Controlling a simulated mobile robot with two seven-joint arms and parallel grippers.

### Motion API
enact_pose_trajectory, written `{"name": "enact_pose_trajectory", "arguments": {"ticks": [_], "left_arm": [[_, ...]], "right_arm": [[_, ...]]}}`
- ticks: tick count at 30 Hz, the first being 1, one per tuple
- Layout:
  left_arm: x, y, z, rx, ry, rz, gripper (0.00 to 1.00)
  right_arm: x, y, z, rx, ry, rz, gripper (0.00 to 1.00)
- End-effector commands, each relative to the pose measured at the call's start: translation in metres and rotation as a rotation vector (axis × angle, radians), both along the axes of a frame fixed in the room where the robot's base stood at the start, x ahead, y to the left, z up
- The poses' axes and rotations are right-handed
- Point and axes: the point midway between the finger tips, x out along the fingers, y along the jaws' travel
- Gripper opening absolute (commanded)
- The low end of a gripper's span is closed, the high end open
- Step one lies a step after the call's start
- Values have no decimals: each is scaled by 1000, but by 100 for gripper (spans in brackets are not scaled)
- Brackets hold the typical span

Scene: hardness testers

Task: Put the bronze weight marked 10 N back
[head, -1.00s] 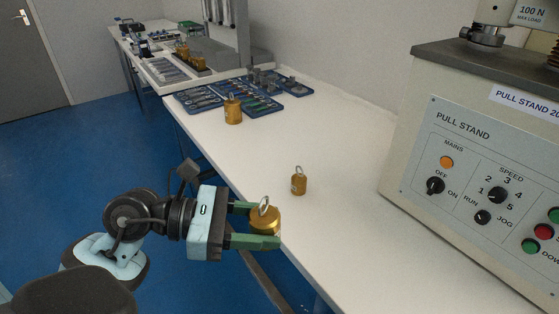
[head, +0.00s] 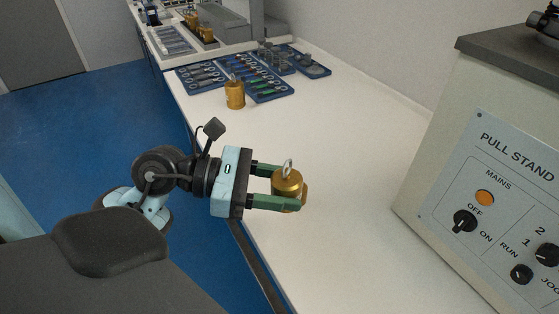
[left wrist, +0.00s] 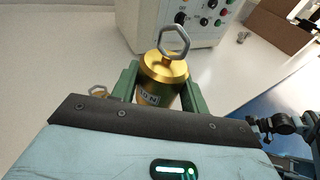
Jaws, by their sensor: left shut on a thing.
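My left gripper (head: 284,185) is shut on a bronze weight (head: 286,181) with a steel ring on top. The weight is upright between the green fingers, over the near edge of the white table. In the left wrist view the held weight (left wrist: 163,78) shows a small label that seems to read 10 N. A third bronze weight (head: 235,96) stands farther back. My right gripper is out of view.
Blue trays (head: 262,86) of tools and small parts lie beyond the third weight. A rack with bronze weights (head: 203,34) stands at the far bench. The pull stand (head: 500,180) fills the right side. The table (head: 345,120) is clear between.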

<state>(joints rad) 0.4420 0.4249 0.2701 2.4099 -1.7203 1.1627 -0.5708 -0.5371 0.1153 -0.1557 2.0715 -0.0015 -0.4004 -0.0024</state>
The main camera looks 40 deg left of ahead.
Motion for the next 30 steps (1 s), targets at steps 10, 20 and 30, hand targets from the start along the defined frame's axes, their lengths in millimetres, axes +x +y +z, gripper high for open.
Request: {"name": "enact_pose_trajectory", "arguments": {"ticks": [10, 20, 30], "left_arm": [[67, 46, -5, 4, -7, 269, 0], [132, 114, -6, 3, -11, 567, 0], [146, 133, -5, -1, -8, 635, 0]], "right_arm": [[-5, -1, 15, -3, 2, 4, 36], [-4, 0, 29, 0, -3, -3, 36], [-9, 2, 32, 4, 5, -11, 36]]}}
